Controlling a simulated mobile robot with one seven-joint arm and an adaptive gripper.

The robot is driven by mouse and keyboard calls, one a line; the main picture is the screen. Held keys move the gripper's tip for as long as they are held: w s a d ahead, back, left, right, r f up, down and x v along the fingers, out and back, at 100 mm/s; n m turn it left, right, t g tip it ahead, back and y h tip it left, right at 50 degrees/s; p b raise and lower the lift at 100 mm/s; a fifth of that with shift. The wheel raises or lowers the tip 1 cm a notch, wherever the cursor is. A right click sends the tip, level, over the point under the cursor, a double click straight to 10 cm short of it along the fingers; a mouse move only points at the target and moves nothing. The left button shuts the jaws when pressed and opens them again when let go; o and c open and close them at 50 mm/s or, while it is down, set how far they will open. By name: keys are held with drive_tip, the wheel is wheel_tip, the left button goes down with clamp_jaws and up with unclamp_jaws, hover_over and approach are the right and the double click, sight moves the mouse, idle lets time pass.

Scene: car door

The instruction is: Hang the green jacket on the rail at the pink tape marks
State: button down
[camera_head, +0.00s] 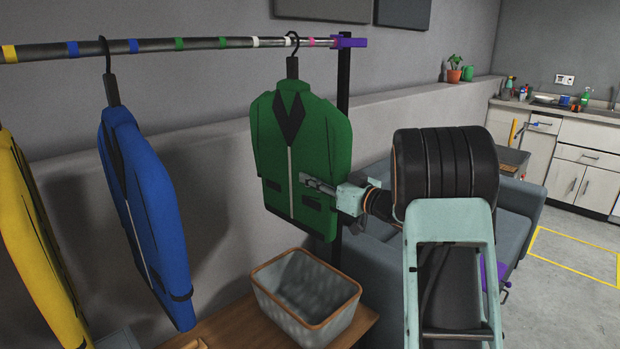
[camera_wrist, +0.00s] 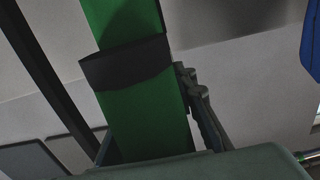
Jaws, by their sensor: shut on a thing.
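The green jacket (camera_head: 273,149) is upright on a black hanger below the right end of the rail (camera_head: 205,43). I cannot tell if the hook rests on the rail. My gripper (camera_head: 320,186) is shut on the jacket at its right side, near a pocket. In the wrist view, the green jacket (camera_wrist: 145,118) with a dark band fills the space between the fingers of my gripper (camera_wrist: 155,130). One fingertip is hidden.
A blue jacket (camera_head: 151,215) and a yellow jacket (camera_head: 28,240) hang further left on the rail. A grey basket (camera_head: 304,313) stands on a wooden surface below. A black post (camera_head: 344,80) and purple end cap (camera_head: 350,41) bound the rail's right end. A sofa (camera_head: 516,218) stands behind.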

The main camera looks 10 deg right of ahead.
drive_tip(key=w+d+p, duration=0.3)
drive_tip(key=w+d, duration=0.2)
drive_tip(key=d, duration=0.3)
drive_tip(key=shift+w+d+p, duration=0.2)
drive_tip(key=shift+w+p, duration=0.1)
drive_tip(key=shift+w, duration=0.05)
idle(0.8)
drive_tip(key=shift+f, duration=0.15)
idle(0.3)
drive_tip(key=c, duration=1.5)
unclamp_jaws()
